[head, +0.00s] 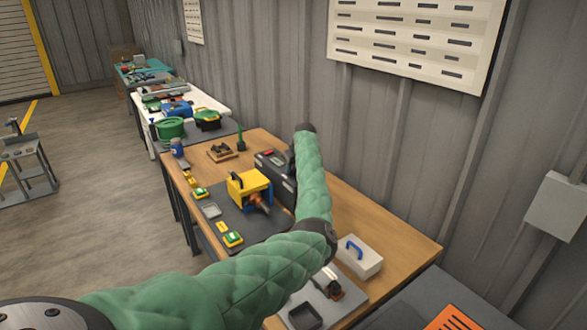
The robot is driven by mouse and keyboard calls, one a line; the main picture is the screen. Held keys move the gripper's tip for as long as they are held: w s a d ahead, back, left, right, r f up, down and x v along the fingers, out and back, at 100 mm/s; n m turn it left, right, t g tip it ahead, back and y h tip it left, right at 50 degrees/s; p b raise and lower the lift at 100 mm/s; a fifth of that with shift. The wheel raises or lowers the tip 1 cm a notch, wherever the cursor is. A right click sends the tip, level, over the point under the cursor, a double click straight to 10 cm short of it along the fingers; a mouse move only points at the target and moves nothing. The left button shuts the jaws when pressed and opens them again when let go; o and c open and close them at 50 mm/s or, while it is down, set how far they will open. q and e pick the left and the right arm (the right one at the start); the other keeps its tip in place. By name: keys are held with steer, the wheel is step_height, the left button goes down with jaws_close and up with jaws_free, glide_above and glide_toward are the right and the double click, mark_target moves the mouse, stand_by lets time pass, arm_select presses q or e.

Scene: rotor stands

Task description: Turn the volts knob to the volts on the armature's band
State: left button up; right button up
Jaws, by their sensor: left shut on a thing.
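An armature (258,202) with copper-coloured windings sits at a yellow stand (245,184) on the dark mat. Its band is too small to read. A dark box-shaped tester (272,170) with a red part on top stands behind the stand, against the wall side of the bench. My left arm reaches across to the tester's right end. My left gripper (291,160) is there, mostly hidden by my green forearm, and is shut on the volts knob. The knob and its scale are hidden. My right gripper is not in view.
A white case with a blue handle (358,256) stands to the right of my arm. A corrugated wall borders the bench.

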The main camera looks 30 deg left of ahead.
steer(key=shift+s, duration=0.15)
arm_select(q)
steer(key=shift+m+p, duration=0.35)
steer(key=shift+m, duration=0.45)
steer(key=m+t+h+p, duration=0.1)
steer(key=m, duration=0.2)
steer(key=m+t+h+p, duration=0.1)
steer(key=m+p, duration=0.1)
steer(key=m, duration=0.2)
steer(key=shift+s+a+p, duration=0.15)
steer(key=shift+s+p, duration=0.05)
steer(key=shift+p, duration=0.1)
steer(key=shift+m+h, duration=0.4)
steer(key=shift+m, duration=0.5)
steer(key=m, duration=0.2)
steer(key=m+h, duration=0.1)
steer(key=shift+a+m+t+h+p, duration=0.1)
steer(key=shift+m+t+h+p, duration=0.2)
steer(key=shift+m+p, duration=0.1)
steer(key=shift+m, duration=0.5)
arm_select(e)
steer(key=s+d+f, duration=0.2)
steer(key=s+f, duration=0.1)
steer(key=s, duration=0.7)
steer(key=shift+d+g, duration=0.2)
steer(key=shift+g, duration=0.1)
arm_select(q)
steer(key=shift+m+h, duration=0.3)
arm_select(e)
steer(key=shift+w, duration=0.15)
